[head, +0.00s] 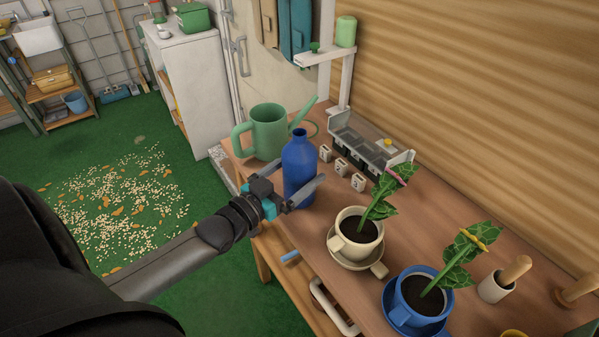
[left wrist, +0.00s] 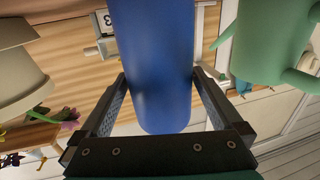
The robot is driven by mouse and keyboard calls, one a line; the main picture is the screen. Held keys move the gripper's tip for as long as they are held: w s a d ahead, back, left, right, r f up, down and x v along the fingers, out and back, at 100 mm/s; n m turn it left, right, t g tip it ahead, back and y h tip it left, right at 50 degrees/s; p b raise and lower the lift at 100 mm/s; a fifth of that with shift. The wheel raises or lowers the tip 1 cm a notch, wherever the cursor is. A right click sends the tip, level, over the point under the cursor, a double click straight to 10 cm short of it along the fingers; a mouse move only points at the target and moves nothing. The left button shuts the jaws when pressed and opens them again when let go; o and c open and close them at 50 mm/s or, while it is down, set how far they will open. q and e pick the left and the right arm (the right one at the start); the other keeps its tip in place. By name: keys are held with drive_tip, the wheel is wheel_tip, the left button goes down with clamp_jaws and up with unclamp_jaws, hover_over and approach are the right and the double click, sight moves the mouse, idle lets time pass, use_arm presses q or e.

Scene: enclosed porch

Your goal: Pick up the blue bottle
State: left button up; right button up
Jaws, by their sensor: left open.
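The blue bottle (head: 299,168) stands upright near the left end of the wooden table in the head view. My left gripper (head: 300,188) is at the bottle's lower half, with a finger on each side of it. In the left wrist view the bottle (left wrist: 155,70) fills the space between the two fingers of my left gripper (left wrist: 158,95). The jaws are open, and gaps seem to show between the fingers and the bottle. My right gripper is not in view.
A green watering can (head: 268,133) stands close behind the bottle. Small numbered blocks (head: 341,167) lie to its right. A cream cup (head: 356,236) and a blue cup (head: 420,296) with plants stand nearer on the table (head: 475,213). A tray (head: 371,143) sits by the wall.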

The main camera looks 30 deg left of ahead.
use_arm(q)
drive_tip(key=shift+w+d, duration=0.15)
drive_tip(key=shift+w, duration=0.6)
drive_tip(key=shift+w+d, duration=0.1)
drive_tip(key=shift+w, duration=0.65)
drive_tip(key=c, duration=1.4)
drive_tip(key=shift+r, duration=0.15)
